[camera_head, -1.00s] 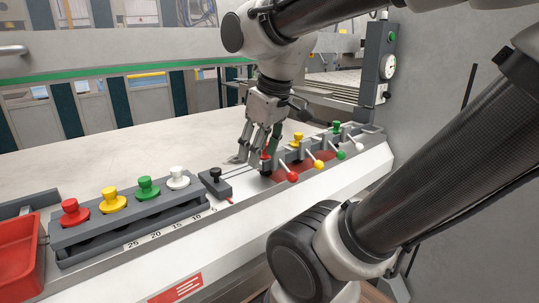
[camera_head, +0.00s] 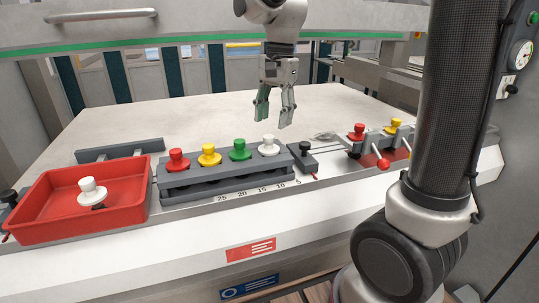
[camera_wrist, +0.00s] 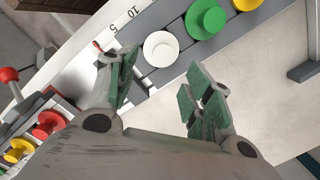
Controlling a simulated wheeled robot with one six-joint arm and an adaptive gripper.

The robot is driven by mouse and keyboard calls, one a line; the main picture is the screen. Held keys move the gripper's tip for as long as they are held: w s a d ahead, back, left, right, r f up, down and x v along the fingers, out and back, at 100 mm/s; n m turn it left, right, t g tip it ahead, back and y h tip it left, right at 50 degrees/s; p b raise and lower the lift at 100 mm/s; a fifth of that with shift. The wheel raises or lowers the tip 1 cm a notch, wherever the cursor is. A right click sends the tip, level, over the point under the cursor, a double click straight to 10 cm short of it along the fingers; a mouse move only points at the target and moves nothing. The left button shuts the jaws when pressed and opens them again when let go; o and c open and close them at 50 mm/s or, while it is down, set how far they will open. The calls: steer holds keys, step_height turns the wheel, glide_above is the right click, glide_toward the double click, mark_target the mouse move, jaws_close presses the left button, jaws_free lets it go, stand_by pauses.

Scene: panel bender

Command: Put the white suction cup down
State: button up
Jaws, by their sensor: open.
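One white suction cup (camera_head: 268,147) stands upright at the right end of the dark rack (camera_head: 170,200), beside the green one. It also shows from above in the wrist view (camera_wrist: 161,48). Another white suction cup (camera_head: 92,192) is in the red tray (camera_head: 40,232) at the left. My gripper (camera_head: 274,112) is open and empty, pointing down above the pale table behind the rack. In the wrist view its green-padded fingers (camera_wrist: 158,82) are spread apart, with the rack's white cup just beyond them, not held.
Red (camera_head: 177,160), yellow (camera_head: 208,155) and green (camera_head: 240,149) cups fill the rest of the rack. A black-knobbed block (camera_head: 303,158) sits right of it. Red-handled and yellow-topped clamps (camera_head: 358,135) stand further right. The pale table (camera_head: 200,115) behind is mostly clear.

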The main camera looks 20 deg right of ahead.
mark_target(269, 136)
steer(key=m, duration=0.1)
steer(key=r+m, duration=0.1)
steer(key=m, duration=0.3)
steer(key=shift+a+r, duration=0.2)
steer(key=shift+a, duration=0.05)
steer(key=shift+f, duration=0.2)
steer(key=shift+m, duration=0.3)
steer(key=f, duration=0.5)
steer(key=a+f, duration=0.1)
steer(key=f, duration=0.1)
steer(key=shift+s+f, duration=0.15)
steer(key=shift+s, duration=0.1)
steer(key=shift+c, duration=0.4)
jaws_close()
